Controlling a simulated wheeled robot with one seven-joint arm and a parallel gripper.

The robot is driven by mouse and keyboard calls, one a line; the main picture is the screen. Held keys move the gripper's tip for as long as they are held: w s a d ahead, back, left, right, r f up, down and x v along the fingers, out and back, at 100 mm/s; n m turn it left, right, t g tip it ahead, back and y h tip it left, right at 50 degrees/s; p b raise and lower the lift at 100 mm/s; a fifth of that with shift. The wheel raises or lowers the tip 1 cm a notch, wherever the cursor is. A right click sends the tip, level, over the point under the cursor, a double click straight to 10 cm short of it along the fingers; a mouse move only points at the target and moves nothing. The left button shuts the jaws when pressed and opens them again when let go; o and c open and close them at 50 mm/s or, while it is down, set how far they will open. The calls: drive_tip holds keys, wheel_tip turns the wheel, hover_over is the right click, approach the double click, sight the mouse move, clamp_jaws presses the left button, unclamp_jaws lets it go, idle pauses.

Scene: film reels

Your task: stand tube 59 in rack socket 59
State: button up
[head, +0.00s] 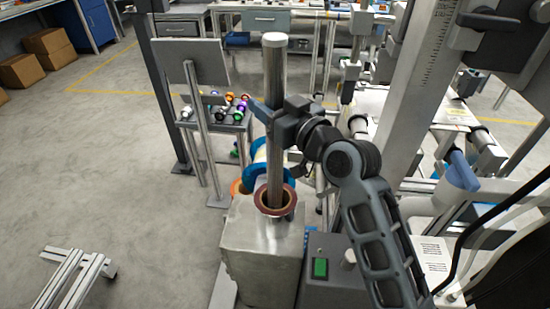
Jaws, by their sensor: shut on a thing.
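The tube's lower end overlaps the opening of a red-brown ring socket (264,207) on a pale metal rack (262,247). How deep the end sits, or whether it only hangs over the opening, I cannot tell. No number is readable on the tube or socket.
Blue (256,172) and orange (238,188) rings sit just behind the socket. A grey control box with a green button (320,268) stands right of the rack. A small table with coloured reels (237,112) stands behind. Open floor lies left.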

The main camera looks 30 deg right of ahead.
clamp_jaws()
drive_tip(key=shift+r, duration=0.1)
idle(0.4)
